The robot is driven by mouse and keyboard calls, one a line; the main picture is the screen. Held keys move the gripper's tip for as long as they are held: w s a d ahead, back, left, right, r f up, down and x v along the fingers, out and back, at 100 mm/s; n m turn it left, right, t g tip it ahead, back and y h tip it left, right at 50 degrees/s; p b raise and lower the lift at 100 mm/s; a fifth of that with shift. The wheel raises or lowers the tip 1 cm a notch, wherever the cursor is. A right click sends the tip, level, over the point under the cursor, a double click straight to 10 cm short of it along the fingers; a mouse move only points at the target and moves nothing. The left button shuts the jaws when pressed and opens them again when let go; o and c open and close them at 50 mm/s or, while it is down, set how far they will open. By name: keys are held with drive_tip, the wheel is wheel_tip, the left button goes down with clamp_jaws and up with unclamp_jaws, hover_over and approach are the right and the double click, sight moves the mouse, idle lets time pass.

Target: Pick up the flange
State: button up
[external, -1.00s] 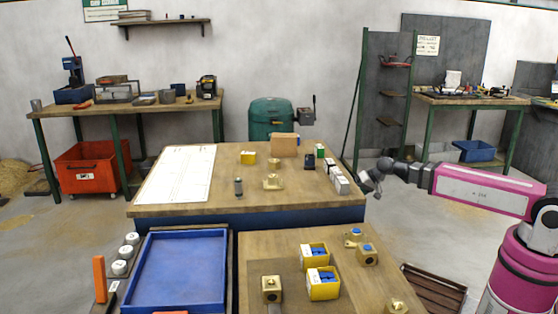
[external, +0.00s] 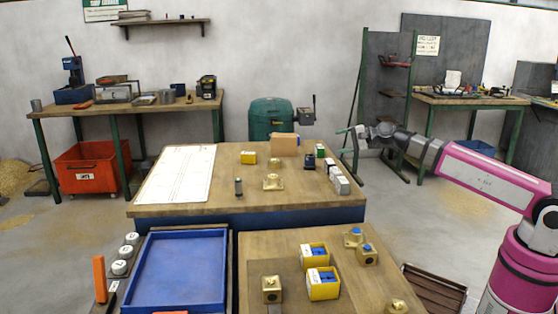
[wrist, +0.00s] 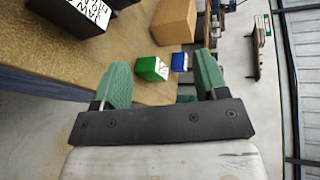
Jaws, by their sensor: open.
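A brass flange-like part (external: 273,184) with a round hub on a flat base stands on the middle bench (external: 200,209). A smaller brass piece (external: 273,164) is just behind it. Another brass part with a blue top (external: 354,237) stands on the near bench. I cannot tell for sure which one is the flange. My gripper (external: 346,141) is raised at the right edge of the middle bench, well right of the brass parts. In the wrist view its green fingers (wrist: 162,78) are apart with nothing held; no brass part shows there.
A green block (wrist: 152,68), a blue block (wrist: 180,62) and a cardboard box (wrist: 173,20) lie beyond my fingers. Grey-white blocks (external: 339,182) line the bench's right side. Yellow bins (external: 323,284) and a blue tray (external: 180,275) are in front. A green rack (external: 361,100) stands behind my gripper.

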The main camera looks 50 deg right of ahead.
sight(275, 175)
drive_tip(key=w+a+m+g+y, duration=0.1)
drive_tip(key=a+m, duration=0.1)
drive_tip(key=a, duration=0.3)
drive_tip(key=w+a+m+g+y, duration=0.1)
drive_tip(key=a+m, duration=0.1)
drive_tip(key=a, duration=0.3)
drive_tip(key=w+a+f+m+g+y, duration=0.1)
drive_tip(key=a+m, duration=0.1)
drive_tip(key=a, duration=0.3)
drive_tip(key=shift+w+a+g+y, duration=0.1)
drive_tip(key=shift+w+g+y, duration=0.1)
drive_tip(key=shift+g+y, duration=0.2)
drive_tip(key=a+m, duration=0.1)
drive_tip(key=a, duration=0.1)
drive_tip(key=w+a+f+m+g, duration=0.1)
drive_tip(key=a, duration=0.1)
drive_tip(key=a+m+g+y, duration=0.1)
drive_tip(key=a, duration=0.1)
drive_tip(key=shift+w+a+f+m, duration=0.3)
drive_tip(key=shift+w+a+f, duration=0.05)
drive_tip(key=shift+w+f, duration=0.05)
drive_tip(key=x, duration=0.5)
drive_tip(key=shift+s+a+x, duration=0.1)
drive_tip(key=shift+s+x, duration=0.1)
drive_tip(key=shift+x, duration=1.15)
drive_tip(key=shift+s+a+x, duration=0.15)
drive_tip(key=shift+x, duration=1.25)
drive_tip(key=shift+s, duration=0.1)
clamp_jaws()
